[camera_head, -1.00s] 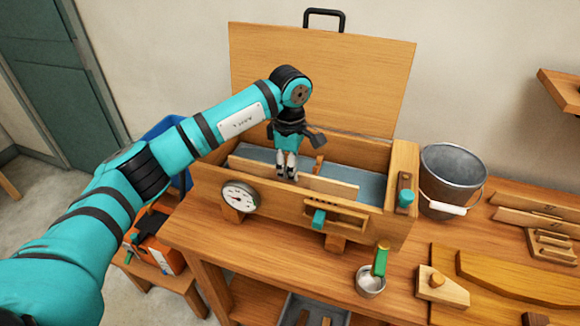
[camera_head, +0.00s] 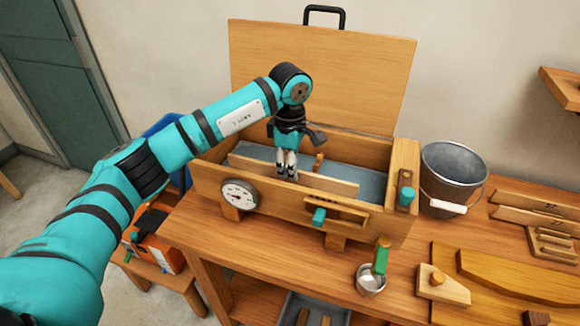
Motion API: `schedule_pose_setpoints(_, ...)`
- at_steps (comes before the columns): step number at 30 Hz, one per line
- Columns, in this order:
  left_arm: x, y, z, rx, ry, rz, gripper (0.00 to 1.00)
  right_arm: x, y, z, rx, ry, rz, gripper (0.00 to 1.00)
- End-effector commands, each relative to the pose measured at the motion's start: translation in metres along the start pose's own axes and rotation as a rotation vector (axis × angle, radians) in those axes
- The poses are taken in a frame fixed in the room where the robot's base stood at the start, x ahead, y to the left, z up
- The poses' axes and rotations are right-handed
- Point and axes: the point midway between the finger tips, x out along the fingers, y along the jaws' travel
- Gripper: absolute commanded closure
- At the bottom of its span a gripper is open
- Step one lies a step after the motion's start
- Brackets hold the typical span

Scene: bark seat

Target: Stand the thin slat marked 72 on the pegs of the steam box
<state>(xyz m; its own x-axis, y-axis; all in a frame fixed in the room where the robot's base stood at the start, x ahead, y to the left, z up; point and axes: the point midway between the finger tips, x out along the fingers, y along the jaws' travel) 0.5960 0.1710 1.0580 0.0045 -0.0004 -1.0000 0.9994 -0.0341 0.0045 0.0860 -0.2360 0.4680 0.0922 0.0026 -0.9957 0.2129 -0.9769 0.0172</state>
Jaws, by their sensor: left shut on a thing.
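The wooden steam box (camera_head: 224,186) stands on the workbench with its lid raised. A long thin wooden slat (camera_head: 325,184) stands on edge inside, along the front wall. My left gripper (camera_head: 286,176) points down into the box and is shut on this slat near its middle. The slat's lower edge is hidden behind the front wall, so I cannot tell whether it touches the pegs. No number is readable on it. A small wooden peg (camera_head: 319,160) shows behind it. My right gripper is out of view.
The raised lid (camera_head: 320,75) stands behind the box. A metal bucket (camera_head: 453,175) is to its right, and a small metal cup (camera_head: 370,280) in front. More slats (camera_head: 530,219) lie at the right. A round gauge (camera_head: 239,195) is on the box front.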

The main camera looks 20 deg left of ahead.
Motion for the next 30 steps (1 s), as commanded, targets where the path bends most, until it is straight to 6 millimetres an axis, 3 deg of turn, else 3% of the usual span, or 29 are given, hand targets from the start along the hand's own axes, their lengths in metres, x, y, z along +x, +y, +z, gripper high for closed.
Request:
schedule_pose_setpoints(14, 0.006, 0.0002, -0.0002, 0.0, 0.0, 0.001, 1.0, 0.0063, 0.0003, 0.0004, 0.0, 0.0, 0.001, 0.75)
schedule_pose_setpoints(15, 0.0059, 0.0003, -0.0002, 0.0, 0.0, 0.001, 0.89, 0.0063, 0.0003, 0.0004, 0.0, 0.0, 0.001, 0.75)
schedule_pose_setpoints(21, 0.0052, 0.0002, -0.0002, 0.0, 0.0, 0.001, 0.63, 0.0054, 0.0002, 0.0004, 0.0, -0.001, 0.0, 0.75)
schedule_pose_setpoints(30, 0.0058, 0.0, -0.0002, 0.0, 0.0, 0.0, 0.63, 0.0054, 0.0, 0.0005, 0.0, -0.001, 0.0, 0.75)
